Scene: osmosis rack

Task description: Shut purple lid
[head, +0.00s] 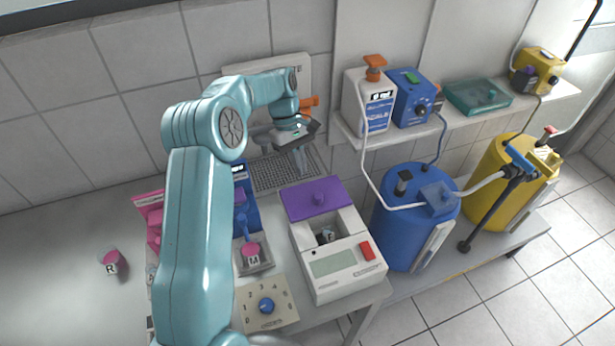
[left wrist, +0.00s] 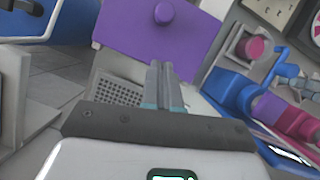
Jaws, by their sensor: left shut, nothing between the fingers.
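The purple lid (head: 302,205) with its round knob (head: 319,198) sits at the back of a white device (head: 340,271). In front of the lid, the device's compartment (head: 326,236) is uncovered and a small marked piece shows in it. My left gripper (head: 301,172) points down just behind the lid, its fingers together and empty. In the left wrist view the shut fingertips (left wrist: 161,68) show in front of the purple lid (left wrist: 125,30), near its edge. Whether they touch it I cannot tell. My right gripper is not in view.
A grey perforated rack (head: 270,172) lies behind the lid, against the wall. A dial plate (head: 280,302) and a pink-topped M piece (head: 251,250) are left of the device. A blue barrel (head: 402,245) stands right of it.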

